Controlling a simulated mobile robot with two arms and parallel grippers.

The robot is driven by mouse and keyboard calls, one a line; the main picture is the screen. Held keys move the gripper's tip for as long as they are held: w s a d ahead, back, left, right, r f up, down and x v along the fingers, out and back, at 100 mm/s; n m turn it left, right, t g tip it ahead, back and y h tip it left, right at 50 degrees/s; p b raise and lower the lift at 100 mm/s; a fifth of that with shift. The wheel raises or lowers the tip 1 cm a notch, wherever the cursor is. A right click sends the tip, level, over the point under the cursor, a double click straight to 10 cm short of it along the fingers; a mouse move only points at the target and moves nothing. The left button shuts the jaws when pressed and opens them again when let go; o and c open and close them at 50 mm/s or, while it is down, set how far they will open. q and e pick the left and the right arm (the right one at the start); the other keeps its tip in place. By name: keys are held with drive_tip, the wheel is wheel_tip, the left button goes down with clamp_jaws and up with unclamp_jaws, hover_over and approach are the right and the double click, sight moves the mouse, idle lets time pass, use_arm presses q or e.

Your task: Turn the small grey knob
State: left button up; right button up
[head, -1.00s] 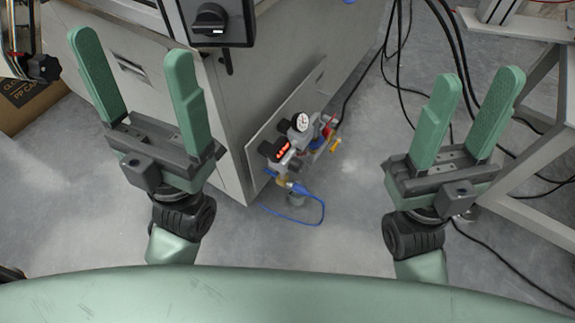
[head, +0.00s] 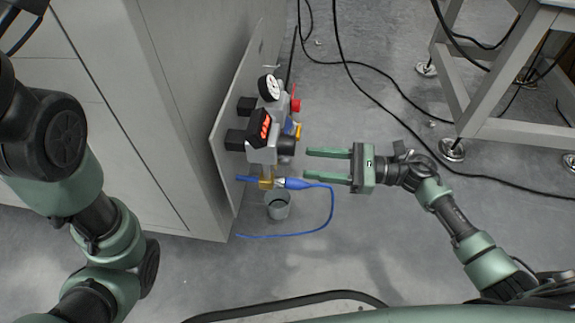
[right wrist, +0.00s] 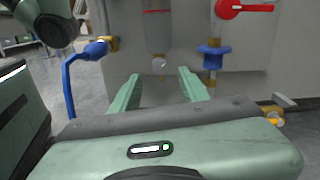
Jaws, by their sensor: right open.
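The small grey knob (right wrist: 159,66) shows in the right wrist view as a pale round piece under a clear grey bowl (right wrist: 157,32). It appears between my right fingertips, beyond them. In the head view I cannot make it out; the valve unit (head: 262,150) above seems to cover it. My right gripper (head: 306,166) is open and empty, pointing left at the valve unit, with its fingertips just short of it. The same gripper (right wrist: 160,84) shows open in the right wrist view. My left arm is at the left edge of the head view, its gripper out of view.
The unit, with a round gauge (head: 270,88) and red display (head: 265,125), is on a panel (head: 232,120) beside the cabinet (head: 130,110).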

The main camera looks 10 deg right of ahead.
sight(285, 160)
drive_tip(key=b+x, duration=0.2)
drive_tip(key=x, duration=0.3)
drive_tip(key=shift+w+a, duration=0.1)
drive_tip(key=shift+a, duration=0.2)
clamp_jaws()
drive_tip(key=shift+m+p, duration=0.55)
drive_tip(key=shift+m, duration=0.15)
unclamp_jaws()
